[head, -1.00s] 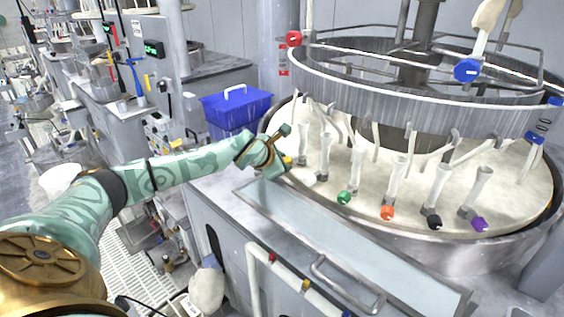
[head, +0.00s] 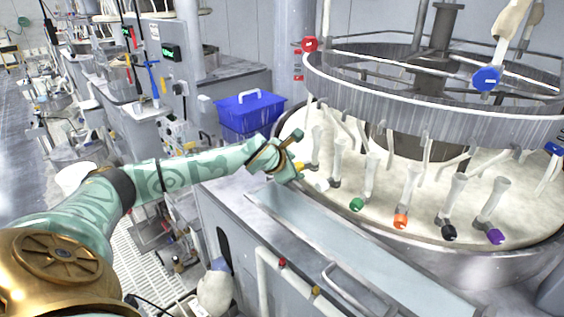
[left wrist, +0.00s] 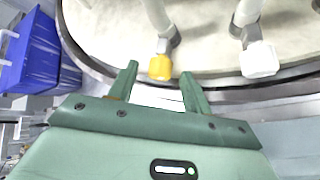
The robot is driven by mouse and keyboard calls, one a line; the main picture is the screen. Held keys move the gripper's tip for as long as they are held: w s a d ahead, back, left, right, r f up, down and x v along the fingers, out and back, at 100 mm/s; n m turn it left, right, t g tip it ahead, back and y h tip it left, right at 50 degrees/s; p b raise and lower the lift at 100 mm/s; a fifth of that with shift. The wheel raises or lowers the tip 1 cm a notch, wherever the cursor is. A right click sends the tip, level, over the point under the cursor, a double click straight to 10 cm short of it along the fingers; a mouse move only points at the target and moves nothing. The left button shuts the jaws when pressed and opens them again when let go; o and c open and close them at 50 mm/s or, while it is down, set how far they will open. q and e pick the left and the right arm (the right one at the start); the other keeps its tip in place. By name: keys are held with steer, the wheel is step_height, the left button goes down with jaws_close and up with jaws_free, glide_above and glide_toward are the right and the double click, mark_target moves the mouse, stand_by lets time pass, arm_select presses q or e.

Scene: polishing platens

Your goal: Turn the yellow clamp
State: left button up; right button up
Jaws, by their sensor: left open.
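The yellow clamp (left wrist: 160,67) sits at the foot of a pale upright tube at the platen's near rim in the left wrist view. In the head view it shows as a small yellow spot (head: 299,166), partly covered by my left gripper (head: 297,154). In the left wrist view my left gripper (left wrist: 157,84) is open, with its two fingers pointing at the clamp. The clamp lies just beyond and between the fingertips. I cannot tell whether a finger touches it. My right gripper is not in view.
A white clamp (left wrist: 260,59) sits right of the yellow one. Green (head: 357,204), orange (head: 401,221), black (head: 449,232) and purple (head: 495,236) clamps follow along the rim. A metal ring (head: 430,110) hangs above. A blue bin (head: 250,117) stands behind the gripper.

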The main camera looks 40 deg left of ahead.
arm_select(q)
steer(key=b+v, duration=0.1)
steer(key=v, duration=1.4)
steer(key=shift+s+b, duration=0.15)
steer(key=shift+b, duration=0.15)
steer(key=shift+r, duration=0.1)
